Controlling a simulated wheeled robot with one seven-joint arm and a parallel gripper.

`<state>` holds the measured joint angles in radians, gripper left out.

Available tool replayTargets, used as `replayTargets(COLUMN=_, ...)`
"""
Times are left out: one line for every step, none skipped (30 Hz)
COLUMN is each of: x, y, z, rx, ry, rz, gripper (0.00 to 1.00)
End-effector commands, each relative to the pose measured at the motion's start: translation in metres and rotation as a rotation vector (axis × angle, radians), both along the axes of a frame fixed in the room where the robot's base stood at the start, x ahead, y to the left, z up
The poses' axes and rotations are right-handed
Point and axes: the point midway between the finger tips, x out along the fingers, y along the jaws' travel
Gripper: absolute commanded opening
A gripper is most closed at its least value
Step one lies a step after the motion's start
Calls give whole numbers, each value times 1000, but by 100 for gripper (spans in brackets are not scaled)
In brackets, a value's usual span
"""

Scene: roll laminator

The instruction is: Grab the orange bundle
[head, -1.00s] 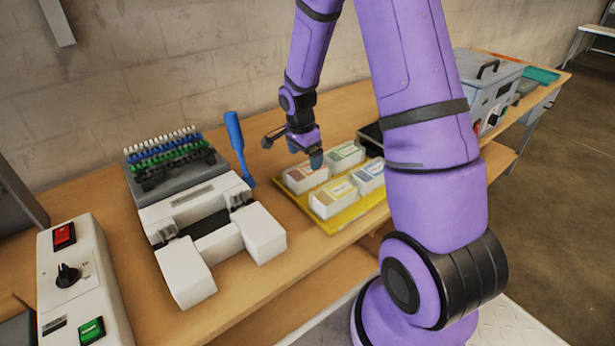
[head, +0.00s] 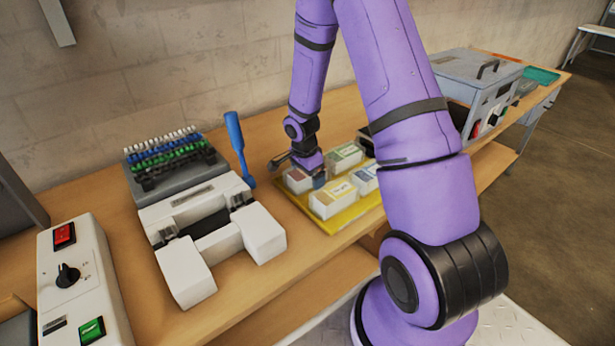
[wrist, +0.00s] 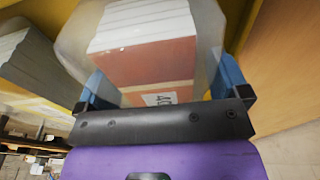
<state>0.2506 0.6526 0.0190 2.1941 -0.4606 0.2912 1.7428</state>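The orange bundle (wrist: 148,66) is a stack of white sheets with an orange-red face and a small label, inside a clear wrapper. In the head view the bundle (head: 298,184) is at the back left of the yellow tray (head: 341,225), partly hidden by my gripper (head: 300,172). In the wrist view my gripper (wrist: 160,88) has its blue fingers apart, one on each side of the bundle. A gap shows between the bundle and the right finger; contact on the left is unclear.
Other bundles share the tray: a yellow one (head: 333,199) in front, a green one (head: 344,156) behind and a blue one (head: 366,179) to the right. A blue-handled tool (head: 236,140) and a white machine (head: 205,225) stand to the left.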

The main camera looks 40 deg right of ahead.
Motion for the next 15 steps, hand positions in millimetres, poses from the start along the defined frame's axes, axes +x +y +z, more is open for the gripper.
replayTargets(x=0, y=0, z=0, rx=0, ry=0, rz=0, gripper=84)
replayTargets(x=0, y=0, z=0, rx=0, ry=0, rz=0, gripper=78)
replayTargets(x=0, y=0, z=0, rx=0, ry=0, rz=0, gripper=68)
replayTargets(x=0, y=0, z=0, rx=0, ry=0, rz=0, gripper=61)
replayTargets(x=0, y=0, z=0, rx=0, ry=0, rz=0, gripper=55)
replayTargets(x=0, y=0, z=0, rx=0, ry=0, rz=0, gripper=45)
replayTargets(x=0, y=0, z=0, rx=0, ry=0, rz=0, gripper=38)
replayTargets(x=0, y=0, z=0, rx=0, ry=0, rz=0, gripper=33)
replayTargets(x=0, y=0, z=0, rx=0, ry=-1, rz=0, gripper=33)
replayTargets(x=0, y=0, z=0, rx=0, ry=-1, rz=0, gripper=33)
replayTargets(x=0, y=0, z=0, rx=0, ry=-1, rz=0, gripper=33)
replayTargets(x=0, y=0, z=0, rx=0, ry=-1, rz=0, gripper=33)
replayTargets(x=0, y=0, z=0, rx=0, ry=-1, rz=0, gripper=33)
replayTargets(x=0, y=0, z=1, rx=0, ry=-1, rz=0, gripper=33)
replayTargets(x=0, y=0, z=1, rx=0, ry=-1, rz=0, gripper=33)
